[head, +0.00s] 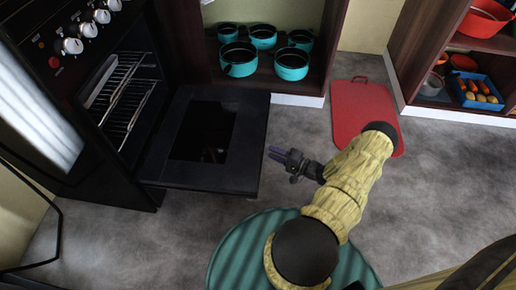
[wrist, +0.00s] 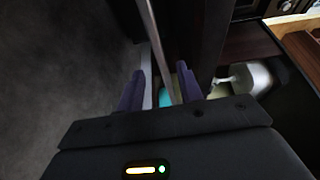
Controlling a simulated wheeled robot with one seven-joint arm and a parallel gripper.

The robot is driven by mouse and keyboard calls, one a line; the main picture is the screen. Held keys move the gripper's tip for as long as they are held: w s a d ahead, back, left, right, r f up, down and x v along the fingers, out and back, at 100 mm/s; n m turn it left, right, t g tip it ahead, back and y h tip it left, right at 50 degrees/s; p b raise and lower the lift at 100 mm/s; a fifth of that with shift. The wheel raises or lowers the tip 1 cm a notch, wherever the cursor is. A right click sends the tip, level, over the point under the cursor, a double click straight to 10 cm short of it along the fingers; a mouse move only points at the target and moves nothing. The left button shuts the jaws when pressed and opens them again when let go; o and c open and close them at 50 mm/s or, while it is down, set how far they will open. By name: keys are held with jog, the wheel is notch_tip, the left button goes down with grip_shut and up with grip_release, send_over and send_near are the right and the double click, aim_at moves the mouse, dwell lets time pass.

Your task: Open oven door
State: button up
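The black oven (head: 95,100) stands at the left in the head view. Its door (head: 240,145) is swung down and lies about level, with a dark window in its middle. The oven cavity with wire racks (head: 128,95) is exposed. My gripper (head: 272,153) is just right of the door's outer edge. In the wrist view, my gripper's purple fingers (wrist: 160,90) are apart. A thin grey strip (wrist: 160,45), which looks like the door's edge or handle, runs into the gap between them. I cannot tell whether it touches either finger.
Teal pots (head: 263,37) sit in an open cabinet behind the door. A red board (head: 362,110) lies on the floor to the right. A shelf at the far right holds a blue tray (head: 478,90) of food. Grey floor (head: 440,170) is clear at right.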

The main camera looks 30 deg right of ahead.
jog(key=b+x, duration=0.2)
jog(key=x, duration=0.5)
jog(key=shift+f+b, duration=0.15)
jog(key=shift+b, duration=0.15)
jog(key=shift+w+a, duration=0.3)
jog(key=shift+w, duration=0.15)
jog(key=shift+c, duration=0.3)
grip_shut()
